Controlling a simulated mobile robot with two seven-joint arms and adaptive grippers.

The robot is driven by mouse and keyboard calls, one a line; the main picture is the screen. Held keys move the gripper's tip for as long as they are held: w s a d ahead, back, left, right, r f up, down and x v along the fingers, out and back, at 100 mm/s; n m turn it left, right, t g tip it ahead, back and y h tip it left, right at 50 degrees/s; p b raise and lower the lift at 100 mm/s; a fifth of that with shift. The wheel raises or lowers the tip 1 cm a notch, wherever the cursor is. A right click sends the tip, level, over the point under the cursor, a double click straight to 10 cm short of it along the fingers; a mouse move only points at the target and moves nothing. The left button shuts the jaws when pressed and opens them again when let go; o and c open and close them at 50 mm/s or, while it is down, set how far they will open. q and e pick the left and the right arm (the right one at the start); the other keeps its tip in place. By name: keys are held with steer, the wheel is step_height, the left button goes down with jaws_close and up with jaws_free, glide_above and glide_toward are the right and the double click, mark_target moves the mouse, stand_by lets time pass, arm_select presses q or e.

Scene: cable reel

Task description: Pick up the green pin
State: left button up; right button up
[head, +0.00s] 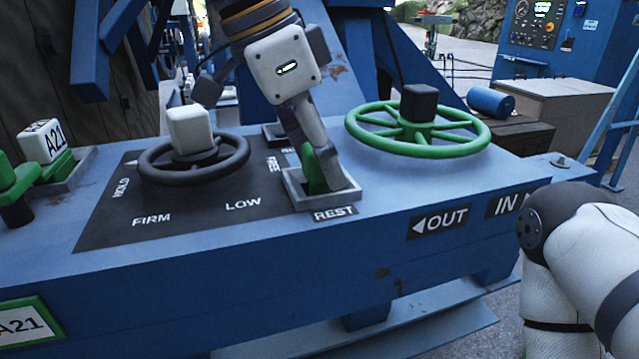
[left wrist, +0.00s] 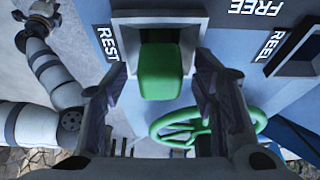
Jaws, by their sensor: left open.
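A green pin (head: 313,172) stands in a square grey socket (head: 325,198) labelled REST on the blue console. My left gripper (head: 318,150) reaches down over it from above, and its fingers partly hide the pin. In the left wrist view the green pin (left wrist: 160,72) lies between the two spread fingers of the open left gripper (left wrist: 160,88). Space shows on both sides of the pin, so the fingers look apart from it. My right arm is at the right edge of the head view, but its gripper cannot be made out.
A black handwheel (head: 193,160) with a white knob stands left of the socket, and a green handwheel (head: 418,132) with a black knob stands right. Another green part (head: 15,190) and a white A21 block (head: 40,141) are at the far left. The console front carries OUT and IN labels.

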arm_select(q)
jaws_close()
steer(key=shift+r, duration=0.1)
steer(key=shift+r, duration=0.2)
step_height(320, 180, up, 11)
steer(key=s+d+r, duration=0.1)
steer(key=s+d, duration=0.2)
steer(key=s, duration=0.6)
steer(key=s+d+r, duration=0.1)
steer(key=s+d, duration=0.2)
steer(key=s, duration=0.5)
step_height(320, 180, up, 10)
steer(key=shift+a+f, duration=0.2)
steer(key=shift+a, duration=0.05)
stand_by(0.3)
